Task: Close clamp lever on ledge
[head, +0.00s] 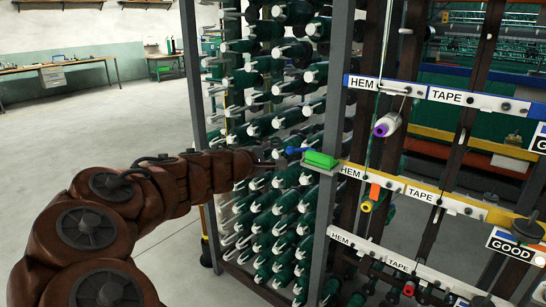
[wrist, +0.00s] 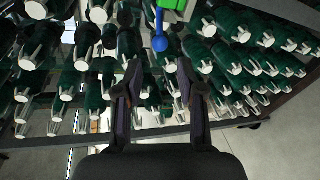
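The clamp has a green body (head: 320,159) and sits on a small pale ledge (head: 314,170) at a grey post. Its blue lever (head: 297,151) sticks out to the left of the body, towards my gripper (head: 277,155). In the wrist view the green body (wrist: 172,5) is cut off by the top edge, and the blue lever (wrist: 159,42) hangs down from it with a round end. My gripper (wrist: 156,80) is open there, its two dark fingers apart with nothing between them. The lever end lies beyond the fingertips, roughly centred between them and seemingly apart from them.
A rack of dark green spools (head: 280,120) with pale tips stands behind the clamp. The grey post (head: 333,90) rises beside it. To the right are rails labelled HEM and TAPE (head: 430,94) with a purple-ended spool (head: 387,125). Open floor (head: 100,130) lies to the left.

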